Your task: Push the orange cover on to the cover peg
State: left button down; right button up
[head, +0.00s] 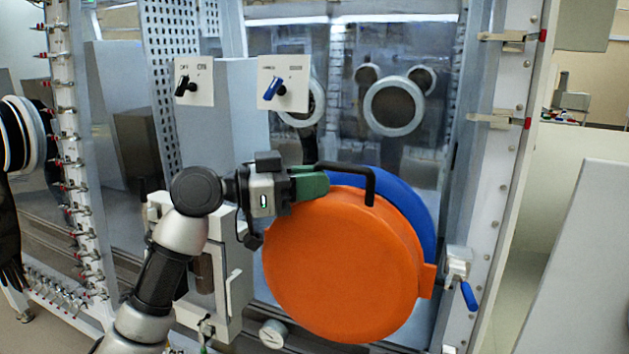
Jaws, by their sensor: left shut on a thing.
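The orange cover (345,265) is a large round disc with a black bar handle (368,185) at its top. It hangs upright in front of a blue disc (412,205), which shows only along its upper right edge. My left gripper (316,184), with green fingers, reaches in from the left and is shut on the cover's handle at its left end. I cannot make out the cover peg; it may be hidden behind the cover. I cannot tell whether the cover touches the blue disc. My right gripper is not in view.
A metal latch (459,262) with a blue lever stands just right of the cover. Two white switch plates, one with a black knob (186,86) and one with a blue knob (274,88), sit above the gripper. A round knob (272,334) is below left of the cover.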

pick_arm(q)
jog(key=shift+s+a+r, duration=0.1)
jog(key=shift+s, duration=0.2)
jog(key=s+a, duration=0.2)
jog(key=s, duration=0.5)
jog(key=shift+s+a+r+b, duration=0.2)
jog(key=shift+r+b, duration=0.1)
jog(key=shift+r, duration=0.15)
dwell(0.7)
jog(key=shift+d, duration=0.1)
